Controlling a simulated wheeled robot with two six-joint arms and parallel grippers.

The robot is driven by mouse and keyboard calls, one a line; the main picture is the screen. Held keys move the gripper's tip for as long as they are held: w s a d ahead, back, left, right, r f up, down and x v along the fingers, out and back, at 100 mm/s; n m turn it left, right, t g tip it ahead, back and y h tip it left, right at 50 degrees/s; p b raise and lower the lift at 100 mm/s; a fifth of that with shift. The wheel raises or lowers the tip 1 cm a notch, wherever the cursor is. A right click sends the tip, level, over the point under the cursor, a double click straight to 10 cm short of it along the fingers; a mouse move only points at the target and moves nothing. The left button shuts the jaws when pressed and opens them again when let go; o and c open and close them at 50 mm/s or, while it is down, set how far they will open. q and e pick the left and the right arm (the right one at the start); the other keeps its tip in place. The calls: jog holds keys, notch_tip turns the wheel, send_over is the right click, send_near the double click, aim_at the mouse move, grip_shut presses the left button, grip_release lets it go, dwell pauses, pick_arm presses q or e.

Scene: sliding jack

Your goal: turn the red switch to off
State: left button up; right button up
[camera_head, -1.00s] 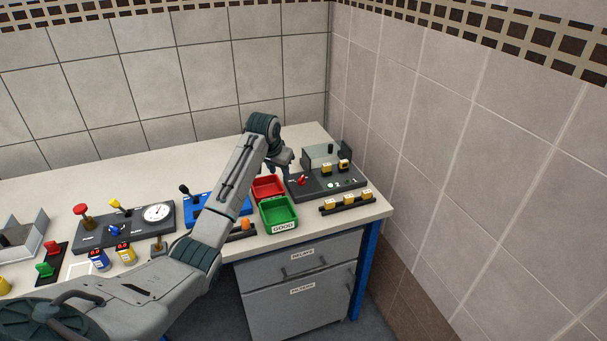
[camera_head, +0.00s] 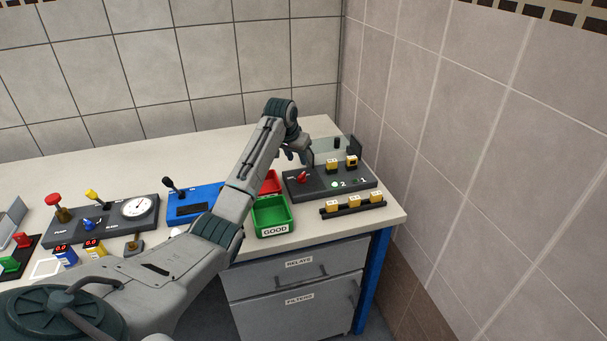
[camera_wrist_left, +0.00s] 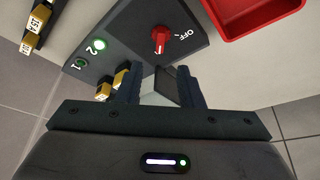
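The red switch (camera_head: 303,177) is a small knob at the left end of a dark panel (camera_head: 322,190) on the right part of the table. In the left wrist view the red switch (camera_wrist_left: 160,40) sits beside the word OFF, and its handle does not point at that word. My left gripper (camera_head: 298,153) is above and behind the switch, apart from it. My right gripper is not in view.
A red bin (camera_head: 272,181) and a green GOOD bin (camera_head: 271,215) stand left of the panel. Yellow relays (camera_head: 352,161) stand upright on it, and several more sit in a rack (camera_head: 353,206) in front. A tiled wall (camera_head: 470,200) is close on the right.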

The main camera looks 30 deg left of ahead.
aim_at(302, 175)
pick_arm(q)
jog(key=p+x, duration=0.2)
jog(key=x, duration=0.6)
jog(key=shift+f, duration=0.35)
jog(key=shift+f, duration=0.1)
grip_shut()
